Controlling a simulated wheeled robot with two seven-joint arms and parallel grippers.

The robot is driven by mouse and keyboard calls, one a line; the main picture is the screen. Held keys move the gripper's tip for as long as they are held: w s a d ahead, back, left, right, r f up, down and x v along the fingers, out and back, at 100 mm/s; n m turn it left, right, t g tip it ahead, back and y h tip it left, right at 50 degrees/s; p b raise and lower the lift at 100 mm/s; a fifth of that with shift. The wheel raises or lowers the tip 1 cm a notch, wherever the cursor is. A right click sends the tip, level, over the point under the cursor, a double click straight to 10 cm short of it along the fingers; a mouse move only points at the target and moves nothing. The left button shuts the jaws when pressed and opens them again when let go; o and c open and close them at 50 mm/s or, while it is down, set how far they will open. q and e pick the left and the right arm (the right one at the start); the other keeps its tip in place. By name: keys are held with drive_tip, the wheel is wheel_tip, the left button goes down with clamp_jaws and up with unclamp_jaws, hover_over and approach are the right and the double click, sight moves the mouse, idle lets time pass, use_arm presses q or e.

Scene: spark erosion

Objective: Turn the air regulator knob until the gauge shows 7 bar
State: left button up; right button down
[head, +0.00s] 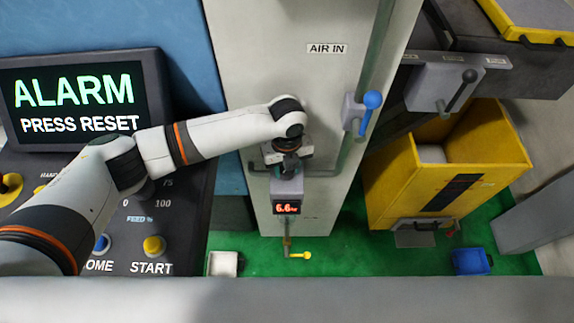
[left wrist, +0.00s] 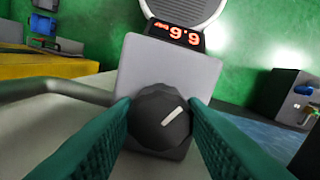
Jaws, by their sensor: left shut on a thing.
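The air regulator (head: 287,187) is a grey block on the pale column below the AIR IN label. Its gauge display (head: 286,208) shows 6.6 bar in red digits. In the left wrist view the display (left wrist: 174,32) appears upside down. The dark faceted knob (left wrist: 150,125) with a white pointer line faces the wrist camera. My left gripper (head: 286,170) is at the regulator, its green fingers shut on the knob from both sides. In the head view the gripper and arm hide the knob. My right gripper is not in view.
A blue-handled lever valve (head: 371,100) stands close to the right of my left gripper. A pipe (head: 345,150) runs beside the regulator. A small yellow-handled valve (head: 299,255) is below it. The ALARM screen (head: 80,98) and control panel are left, a yellow bin (head: 400,195) right.

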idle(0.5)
use_arm(q)
drive_tip(key=o, duration=1)
wheel_tip(320, 180, up, 12)
drive_tip(key=b, duration=0.2)
drive_tip(key=shift+b, duration=0.4)
